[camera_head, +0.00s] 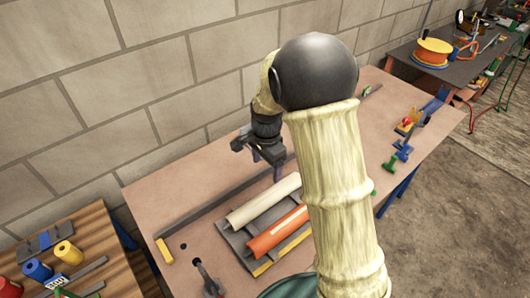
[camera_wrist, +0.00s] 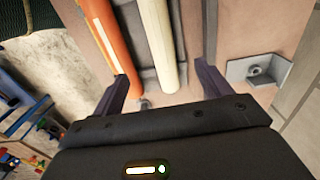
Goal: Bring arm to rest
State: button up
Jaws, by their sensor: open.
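My arm reaches from the bottom of the head view over a workbench (camera_head: 172,204). My gripper (camera_head: 266,168) hangs above the bench, near the far ends of a cream tube and an orange tube. In the wrist view my gripper (camera_wrist: 163,90) has its two dark fingers spread wide, with nothing held between them. The cream tube (camera_head: 262,202) also shows in the wrist view (camera_wrist: 158,40), beyond the gap between the fingers. The orange tube (camera_head: 277,232) appears in the wrist view (camera_wrist: 107,35) toward the left finger. My forearm hides part of the bench.
The tubes lie on a grey tray with yellow edging (camera_head: 262,268). A long dark bar (camera_head: 205,206) lies behind them. A grey bracket (camera_wrist: 258,70) sits right of my gripper in the wrist view. Small coloured parts (camera_head: 405,125) lie at the bench's right. A block wall (camera_head: 120,90) stands behind.

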jog(key=s+d+r+n+t+p, duration=0.1)
jog(key=s+d+r+n, duration=0.2)
jog(key=s+d+n, duration=0.2)
jog(key=s+d+r+n+t, duration=0.1)
jog(key=s+d+r+n, duration=0.3)
jog(key=s, duration=0.7)
jog(key=shift+d+n+t+p, duration=0.35)
jog(key=shift+d+n, duration=0.35)
jog(key=shift+n, duration=0.4)
jog(key=shift+s, duration=0.15)
